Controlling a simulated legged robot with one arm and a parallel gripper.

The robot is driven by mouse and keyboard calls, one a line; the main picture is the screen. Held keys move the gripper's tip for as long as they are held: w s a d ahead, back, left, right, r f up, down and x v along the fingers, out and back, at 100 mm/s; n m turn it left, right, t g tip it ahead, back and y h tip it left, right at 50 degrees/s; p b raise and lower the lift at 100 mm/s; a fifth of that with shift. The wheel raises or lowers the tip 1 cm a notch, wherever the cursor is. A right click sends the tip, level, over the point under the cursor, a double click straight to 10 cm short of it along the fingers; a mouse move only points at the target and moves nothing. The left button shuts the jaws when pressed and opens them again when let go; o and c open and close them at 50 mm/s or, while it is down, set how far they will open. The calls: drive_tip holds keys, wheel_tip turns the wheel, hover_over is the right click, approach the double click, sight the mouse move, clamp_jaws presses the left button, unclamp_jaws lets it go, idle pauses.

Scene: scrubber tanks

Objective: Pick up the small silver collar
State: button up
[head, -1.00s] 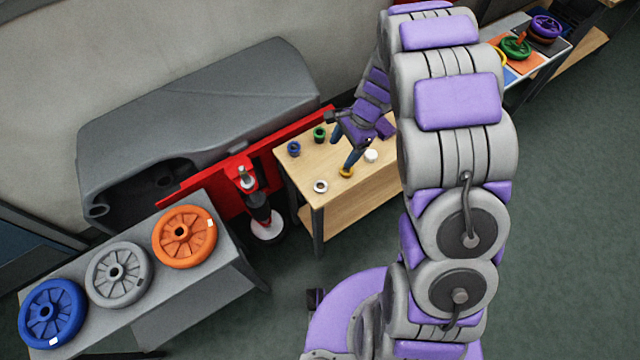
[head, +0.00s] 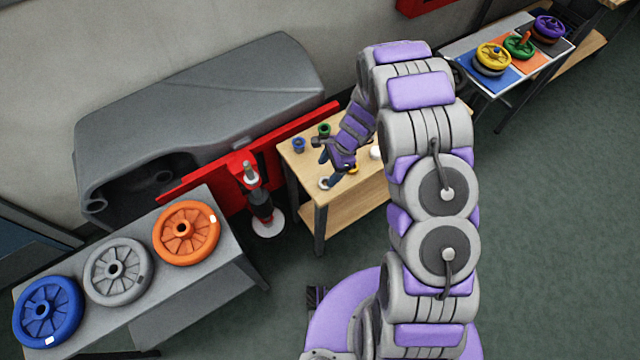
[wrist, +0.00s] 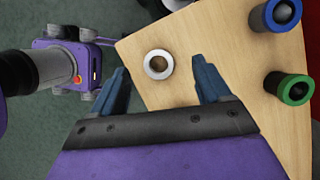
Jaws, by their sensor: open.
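The small silver collar (wrist: 158,65) is a ring lying flat on a light wooden table (wrist: 225,70), near its corner. In the head view my gripper (head: 329,172) is over the table's front left part. Whether the fingertips have reached the collar's height, I cannot tell.
A blue collar (head: 299,145) and a green collar (head: 323,130) stand at the table's back. A yellow collar (head: 354,168) and a white one (head: 376,153) are to the right. Wheels lie on a grey bench (head: 222,265).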

sight(325, 179)
drive_tip(key=shift+d+f, duration=0.25)
drive_tip(key=shift+d, duration=0.2)
drive_tip(key=shift+s+d+f+b, duration=0.1)
drive_tip(key=shift+d+f+b, duration=0.2)
drive_tip(key=shift+d+f, duration=0.55)
drive_tip(key=a+f+b, duration=0.1)
drive_tip(key=a+f, duration=0.2)
drive_tip(key=shift+s+f, duration=0.1)
drive_tip(key=shift+s, duration=0.05)
drive_tip(key=shift+a+f, duration=0.1)
drive_tip(key=shift+a, duration=0.25)
drive_tip(key=shift+d, duration=0.5)
drive_tip(key=shift+c, duration=0.5)
drive_tip(key=shift+d, duration=0.4)
drive_tip(key=c, duration=0.3)
drive_tip(key=shift+a, duration=0.4)
drive_tip(key=c, duration=0.8)
